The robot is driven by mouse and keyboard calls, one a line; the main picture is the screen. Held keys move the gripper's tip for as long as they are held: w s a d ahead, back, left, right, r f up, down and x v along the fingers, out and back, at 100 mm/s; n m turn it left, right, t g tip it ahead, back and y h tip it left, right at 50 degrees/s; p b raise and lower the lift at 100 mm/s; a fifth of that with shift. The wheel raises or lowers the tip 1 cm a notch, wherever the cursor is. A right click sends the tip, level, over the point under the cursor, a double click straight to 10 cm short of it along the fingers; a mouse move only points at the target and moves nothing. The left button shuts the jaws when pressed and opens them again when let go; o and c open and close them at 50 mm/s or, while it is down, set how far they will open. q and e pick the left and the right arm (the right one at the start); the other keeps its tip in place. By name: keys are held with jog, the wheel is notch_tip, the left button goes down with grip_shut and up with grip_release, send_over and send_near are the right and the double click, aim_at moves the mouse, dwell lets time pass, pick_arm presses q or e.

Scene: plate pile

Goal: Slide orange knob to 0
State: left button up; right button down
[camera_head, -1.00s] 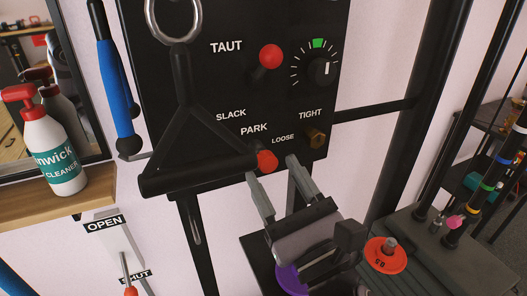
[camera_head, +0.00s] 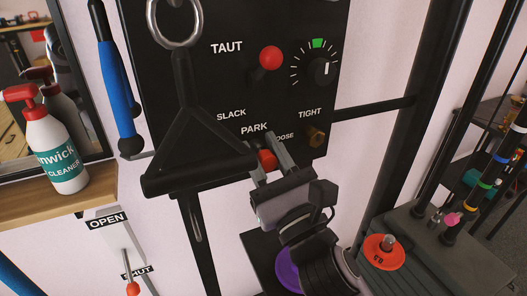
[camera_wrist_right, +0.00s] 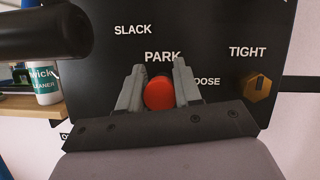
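An orange-red ball knob (camera_head: 267,160) sits under the PARK label at the lower edge of the black panel (camera_head: 222,75). My right gripper (camera_head: 264,153) reaches up to it from below, with one finger on each side. In the right wrist view the knob (camera_wrist_right: 159,93) fills the gap between the fingers (camera_wrist_right: 159,88), which appear to touch its sides. No 0 mark is readable on the panel. My left gripper is not in view.
A black triangular handle (camera_head: 195,150) hangs just left of the knob. A brass hex knob (camera_head: 316,136) is close on the right. A red ball knob (camera_head: 271,58) and a black dial (camera_head: 318,68) are above. An OPEN/SHUT lever (camera_head: 131,287) is lower left.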

jog(key=shift+s+d+p, duration=0.2)
jog(key=shift+s+p, duration=0.05)
jog(key=shift+s, duration=0.35)
jog(key=shift+s+d+p, duration=0.2)
jog(key=shift+s, duration=0.4)
jog(key=c, duration=0.9)
grip_release()
jog(key=shift+o, duration=0.5)
jog(key=shift+s, duration=0.1)
